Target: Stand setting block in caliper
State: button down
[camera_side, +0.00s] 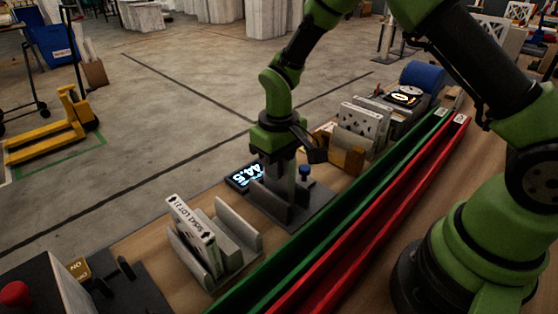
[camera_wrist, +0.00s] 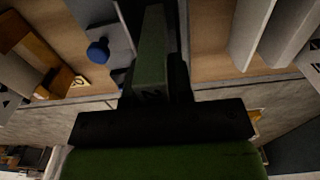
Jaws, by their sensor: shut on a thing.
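My gripper (camera_side: 284,165) points down over the caliper (camera_side: 268,207), a dark grey fixture with a lit display (camera_side: 245,176) that reads about 44.5 and a blue knob (camera_side: 305,172). In the wrist view, my gripper (camera_wrist: 158,95) is shut on the setting block (camera_wrist: 151,65), a grey-green upright piece with a dark mark near its lower end. The caliper's grey plate (camera_wrist: 112,40) and blue knob (camera_wrist: 98,51) are just left of the block there. The block's foot is hidden, so I cannot tell whether it touches the caliper's bed.
A grey rack (camera_side: 241,228) with a labelled white filter (camera_side: 190,228) stands front left of the caliper. A brown holder (camera_side: 347,158) and a perforated white panel (camera_side: 360,122) stand behind right. Long green (camera_side: 350,192) and red (camera_side: 375,208) channels run along the bench's right side.

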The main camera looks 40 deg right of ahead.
jog(key=shift+f, duration=0.4)
jog(key=shift+f, duration=0.35)
jog(key=shift+f, duration=0.2)
dwell(0.4)
jog(key=c, duration=0.9)
grip_release()
